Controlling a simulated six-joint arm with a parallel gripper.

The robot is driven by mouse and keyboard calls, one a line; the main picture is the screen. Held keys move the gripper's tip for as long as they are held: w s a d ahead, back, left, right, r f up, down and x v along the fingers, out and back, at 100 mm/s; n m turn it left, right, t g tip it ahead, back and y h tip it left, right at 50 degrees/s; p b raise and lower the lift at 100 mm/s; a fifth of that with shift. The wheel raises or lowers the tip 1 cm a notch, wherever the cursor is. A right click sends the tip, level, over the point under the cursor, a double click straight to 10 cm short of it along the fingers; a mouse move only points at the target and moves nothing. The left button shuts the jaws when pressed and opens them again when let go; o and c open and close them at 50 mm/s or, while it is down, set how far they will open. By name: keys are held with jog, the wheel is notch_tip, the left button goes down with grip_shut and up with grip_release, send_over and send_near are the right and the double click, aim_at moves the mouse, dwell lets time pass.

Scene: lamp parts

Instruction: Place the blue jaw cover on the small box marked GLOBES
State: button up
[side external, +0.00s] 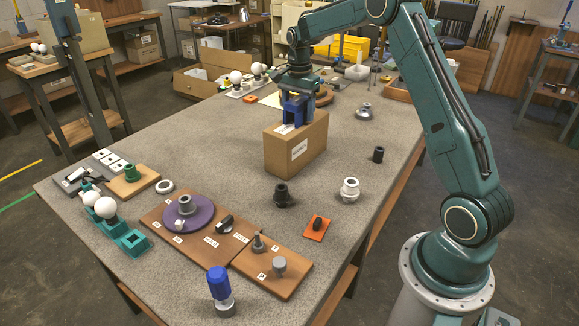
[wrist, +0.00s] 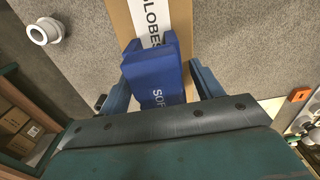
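The blue jaw cover (side external: 292,108) stands on top of the brown box marked GLOBES (side external: 312,148) in the side view. In the wrist view the blue cover (wrist: 156,76), with white letters partly readable as "SOF", lies over the box top (wrist: 188,20) beside the "GLOBES" label. My gripper (side external: 297,97) is low over the box, around the cover. In the wrist view its fingers (wrist: 160,78) are on either side of the cover, with a narrow strip of box showing between the cover and the right finger. The fingers look open; the far fingertip contact is partly hidden.
A dark socket (side external: 282,195), a white ring-shaped fitting (side external: 349,190) and a small black cylinder (side external: 378,155) stand near the box. A wooden board (side external: 188,225) with a purple disc and a blue-topped bottle (side external: 220,290) are at the front. Table left of the box is clear.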

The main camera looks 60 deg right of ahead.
aim_at(298, 100)
jog(key=shift+r, duration=0.1)
notch_tip(298, 100, up, 12)
dwell(0.9)
jog(key=shift+r, duration=0.1)
dwell(0.4)
jog(key=s+a+r+n+t, duration=0.1)
jog(key=s+a+r+n, duration=0.35)
jog(key=s+a, duration=0.3)
jog(key=s+a+r+n+t, duration=0.2)
jog(key=s+a+r+n, duration=0.1)
jog(key=s+a+n, duration=0.4)
jog(key=s+a+f+n+t, duration=0.1)
jog(key=s+a+f+n, duration=0.2)
jog(key=s, duration=0.5)
jog(key=s+a+f+n+t, duration=0.1)
jog(key=s+a+f+n, duration=0.2)
jog(key=s+a, duration=0.3)
jog(key=s, duration=0.2)
jog(key=shift+s+a+f+t, duration=0.25)
jog(key=shift+s+f+t, duration=0.05)
jog(key=shift+s+f, duration=0.05)
